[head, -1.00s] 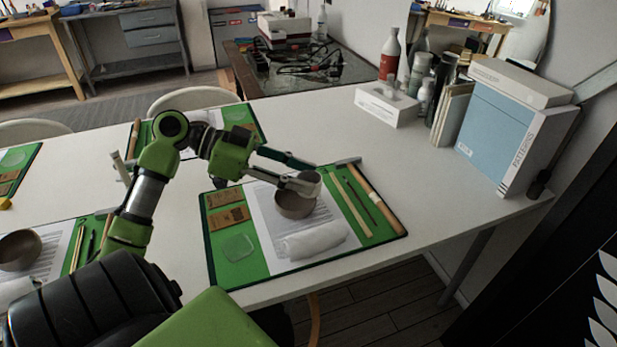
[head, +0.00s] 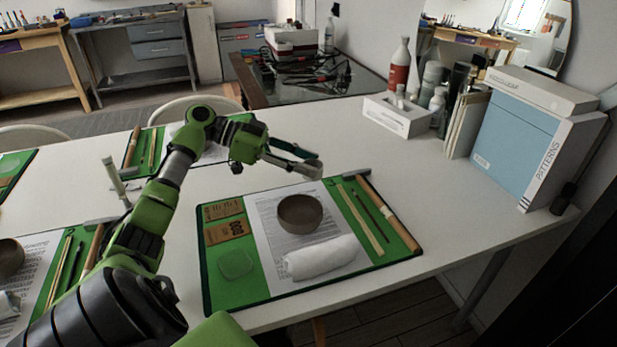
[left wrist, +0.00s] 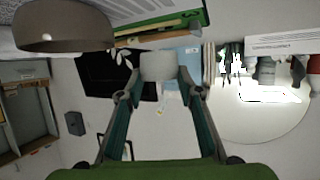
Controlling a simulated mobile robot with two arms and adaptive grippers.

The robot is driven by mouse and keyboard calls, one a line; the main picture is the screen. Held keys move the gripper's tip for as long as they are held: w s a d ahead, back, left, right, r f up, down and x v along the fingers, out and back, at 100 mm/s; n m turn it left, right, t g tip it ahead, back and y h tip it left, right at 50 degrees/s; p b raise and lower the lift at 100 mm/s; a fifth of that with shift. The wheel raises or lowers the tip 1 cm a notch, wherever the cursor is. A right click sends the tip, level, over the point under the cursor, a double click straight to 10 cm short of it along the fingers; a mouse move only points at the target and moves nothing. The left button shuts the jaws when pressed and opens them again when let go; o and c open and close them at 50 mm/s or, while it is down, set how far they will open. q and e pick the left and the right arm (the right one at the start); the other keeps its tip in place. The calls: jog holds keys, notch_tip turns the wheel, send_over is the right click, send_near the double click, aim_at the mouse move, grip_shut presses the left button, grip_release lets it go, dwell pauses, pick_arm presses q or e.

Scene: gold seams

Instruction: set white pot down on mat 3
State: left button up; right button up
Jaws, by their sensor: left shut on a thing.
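My left gripper (head: 303,162) is shut on the small white pot (left wrist: 158,66), which sits between its fingertips in the left wrist view. In the head view the pot (head: 311,170) is a small pale shape at the fingertips, partly hidden by them. It is held above the far side of the nearest green mat (head: 270,289), beyond the brown bowl (head: 300,213) and apart from it. My right gripper is not in view.
The near mat also holds a rolled white cloth (head: 320,257), brown packets (head: 226,230) and wooden sticks (head: 361,218). Other laid mats lie at the left and back. A white box (head: 398,116), bottles and a blue binder (head: 520,140) stand at the right. The right-hand tabletop is mostly bare.

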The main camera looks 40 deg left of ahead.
pick_arm(q)
jog(key=shift+w+a+f, duration=0.2)
jog(key=shift+w+f, duration=0.25)
jog(key=shift+f, duration=0.2)
jog(key=shift+w+a+f, duration=0.2)
jog(key=shift+w+f, duration=0.25)
jog(key=shift+f, duration=0.15)
notch_tip(320, 180, down, 3)
jog(key=shift+w+a+f, duration=0.1)
jog(key=shift+w+f, duration=0.05)
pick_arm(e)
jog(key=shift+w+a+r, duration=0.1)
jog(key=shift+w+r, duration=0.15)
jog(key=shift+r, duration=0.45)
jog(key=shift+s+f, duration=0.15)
